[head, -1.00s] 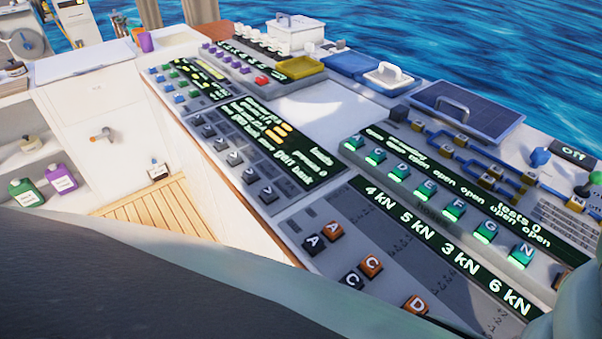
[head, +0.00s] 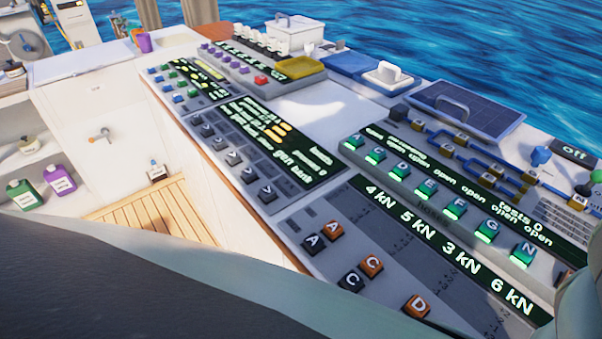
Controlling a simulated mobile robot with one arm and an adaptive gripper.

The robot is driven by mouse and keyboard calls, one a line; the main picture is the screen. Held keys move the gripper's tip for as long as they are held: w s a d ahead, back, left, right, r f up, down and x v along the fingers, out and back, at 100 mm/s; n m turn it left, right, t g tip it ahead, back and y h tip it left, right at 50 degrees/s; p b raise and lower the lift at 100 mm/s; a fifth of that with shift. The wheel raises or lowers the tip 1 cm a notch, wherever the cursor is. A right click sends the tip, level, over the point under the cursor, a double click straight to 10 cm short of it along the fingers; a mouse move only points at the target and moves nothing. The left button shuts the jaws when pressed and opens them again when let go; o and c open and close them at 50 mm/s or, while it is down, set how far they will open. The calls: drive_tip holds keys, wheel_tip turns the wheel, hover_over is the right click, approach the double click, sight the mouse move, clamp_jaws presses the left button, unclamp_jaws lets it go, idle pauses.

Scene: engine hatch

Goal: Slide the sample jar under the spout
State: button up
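The spout (head: 100,136), a small tap with an orange-brown end, sticks out of the white cabinet front at the left. A small pale container with a dark top (head: 157,171) stands to the right of the spout and lower, by the wooden grating. It may be the sample jar, but it is too small to be sure. It is apart from the spout, not under it. My gripper is not in view. Large dark and grey-green surfaces, likely my own arm, fill the bottom and lower right and hide what lies behind them.
Green (head: 24,194) and purple (head: 60,180) jugs stand on a white shelf at the left. A wooden grating (head: 130,215) lies below the spout. A long console (head: 330,105) with buttons and displays runs along the right, with trays and a lidded box at its back. Water lies beyond.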

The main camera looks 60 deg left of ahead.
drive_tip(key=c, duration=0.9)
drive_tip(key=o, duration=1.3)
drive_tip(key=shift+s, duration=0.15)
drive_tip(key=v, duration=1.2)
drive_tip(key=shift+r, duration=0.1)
